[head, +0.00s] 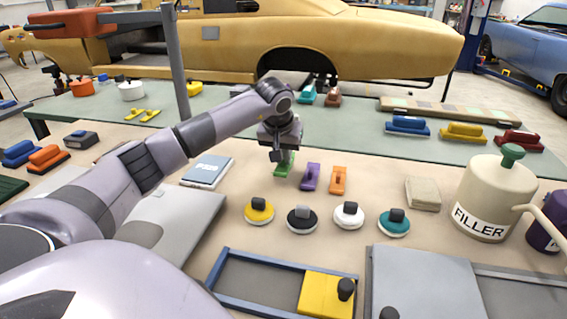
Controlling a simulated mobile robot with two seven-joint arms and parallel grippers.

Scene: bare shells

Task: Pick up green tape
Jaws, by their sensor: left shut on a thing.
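The green tape (284,168) is a small green piece at the left end of a short row, beside a purple piece (310,177) and an orange piece (338,180). My left gripper (283,155) points down and is shut on the green tape, hiding its upper part. I cannot tell whether the tape touches the table or is slightly above it. My right gripper is not in view.
Yellow, black, white and teal round tools (302,219) stand in front. A blue-framed tray (235,305) with a yellow block (326,294) lies nearer. A FILLER can (493,190) stands right; a booklet (208,170) lies left. A green-topped bench (360,135) is behind.

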